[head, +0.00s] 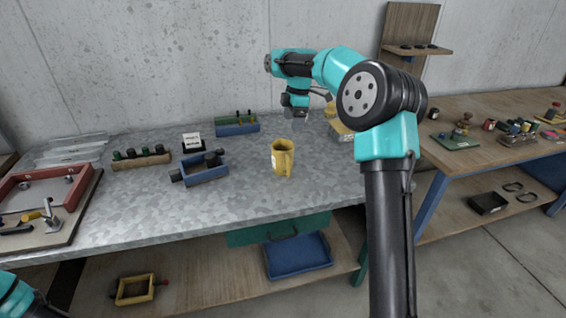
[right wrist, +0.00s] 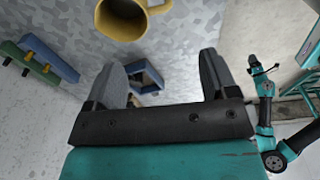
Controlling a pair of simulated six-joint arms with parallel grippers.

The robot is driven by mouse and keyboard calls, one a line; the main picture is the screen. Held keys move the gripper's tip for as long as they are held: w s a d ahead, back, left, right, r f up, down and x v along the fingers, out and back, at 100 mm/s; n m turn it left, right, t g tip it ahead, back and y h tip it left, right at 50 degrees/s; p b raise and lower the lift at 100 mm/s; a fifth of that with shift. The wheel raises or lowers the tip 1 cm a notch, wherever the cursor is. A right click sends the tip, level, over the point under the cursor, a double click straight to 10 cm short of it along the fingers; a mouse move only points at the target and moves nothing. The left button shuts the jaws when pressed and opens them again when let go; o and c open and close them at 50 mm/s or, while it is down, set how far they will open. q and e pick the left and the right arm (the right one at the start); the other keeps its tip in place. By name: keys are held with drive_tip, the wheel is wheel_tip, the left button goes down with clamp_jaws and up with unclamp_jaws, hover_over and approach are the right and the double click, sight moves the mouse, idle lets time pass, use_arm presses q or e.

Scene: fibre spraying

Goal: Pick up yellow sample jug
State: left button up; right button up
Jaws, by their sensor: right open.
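The yellow sample jug (head: 282,157) stands upright on the grey speckled workbench, near its middle. In the right wrist view the jug (right wrist: 121,20) is at the top, cut off by the frame edge, with its handle to the right. My right gripper (head: 295,104) is above the bench, farther back than the jug; its open fingers (right wrist: 162,78) have nothing between them. The jug is apart from the fingers. Part of my left arm (head: 18,298) shows at the bottom left. A teal arm, apparently my left, is small in the wrist view; its jaw state is unclear.
Left of the jug are a blue tray (head: 205,170), a wooden holder (head: 141,160) and a small label stand (head: 192,142). A green-and-blue rack (head: 237,125) stands behind it. A yellow object (head: 341,130) is at the back right. Bench in front of the jug is clear.

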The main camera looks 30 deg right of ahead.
idle(0.3)
hover_over(284, 161)
drive_tip(key=s, duration=0.3)
wheel_tip(284, 161, down, 12)
drive_tip(key=shift+d, duration=0.25)
drive_tip(key=shift+w, duration=0.1)
drive_tip(key=shift+w+a+f, duration=0.1)
drive_tip(key=shift+a+f, duration=0.05)
drive_tip(key=shift+f, duration=1.2)
drive_tip(key=shift+w+a+f, duration=0.1)
drive_tip(key=shift+a+f, duration=0.05)
drive_tip(key=shift+f, duration=1.15)
drive_tip(key=shift+c, duration=0.2)
drive_tip(key=shift+r, duration=0.1)
drive_tip(key=c, duration=1.2)
